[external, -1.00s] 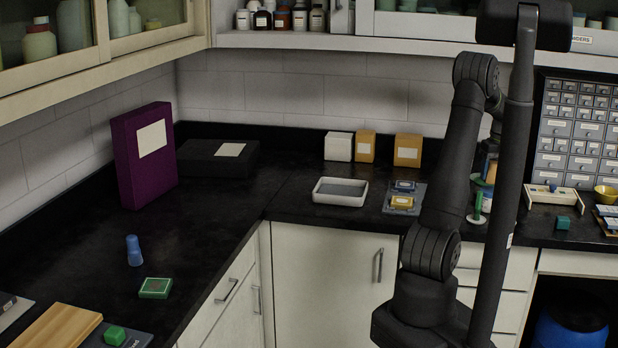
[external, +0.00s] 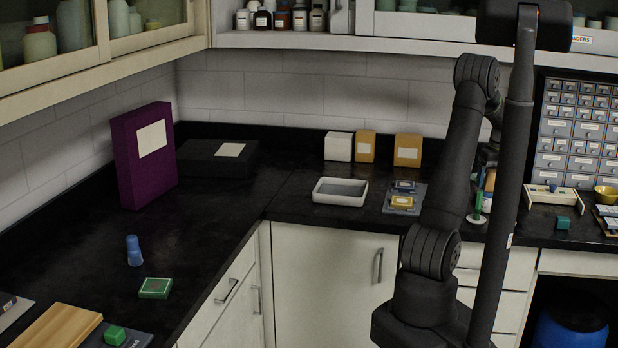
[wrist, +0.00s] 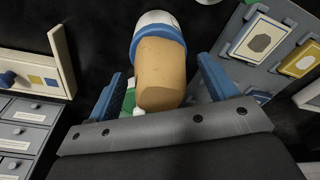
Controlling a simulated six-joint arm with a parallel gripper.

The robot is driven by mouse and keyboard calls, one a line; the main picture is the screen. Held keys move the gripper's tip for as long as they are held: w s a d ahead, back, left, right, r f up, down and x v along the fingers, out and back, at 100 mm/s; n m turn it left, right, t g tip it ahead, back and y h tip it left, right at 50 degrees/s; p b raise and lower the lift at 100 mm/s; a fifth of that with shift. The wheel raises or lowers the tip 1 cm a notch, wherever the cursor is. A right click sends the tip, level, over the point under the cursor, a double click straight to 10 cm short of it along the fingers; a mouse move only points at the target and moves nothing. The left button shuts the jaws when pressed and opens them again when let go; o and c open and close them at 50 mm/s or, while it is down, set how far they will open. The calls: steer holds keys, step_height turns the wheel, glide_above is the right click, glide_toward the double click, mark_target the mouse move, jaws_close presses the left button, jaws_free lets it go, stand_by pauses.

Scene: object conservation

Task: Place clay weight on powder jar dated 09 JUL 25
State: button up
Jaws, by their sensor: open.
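My gripper (wrist: 165,82) is open in the wrist view, with one blue finger on each side of a tan, rounded object (wrist: 161,75). This object has a blue band and a white end. I cannot tell whether the fingers touch it, or whether it is the clay weight or a jar. A green piece shows partly behind it, beside the left finger. In the external view my arm hides the gripper, and a small orange and white patch (external: 489,180) shows beside the arm. No date 09 JUL 25 is readable in either view.
A green-handled upright item (external: 478,206) stands close to my arm. A board with framed cards (external: 404,197) and a white tray (external: 341,192) lie left of it. The left counter has bare room.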

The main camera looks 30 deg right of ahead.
steer(key=r, duration=0.4)
steer(key=s+r, duration=0.1)
steer(key=r, duration=0.7)
steer(key=shift+s+a, duration=0.2)
steer(key=shift+s, duration=0.05)
steer(key=f, duration=0.4)
steer(key=w+f, duration=0.1)
steer(key=f, duration=0.7)
steer(key=shift+w+d, duration=0.2)
steer(key=shift+w, duration=0.05)
steer(key=shift+r, duration=1.9)
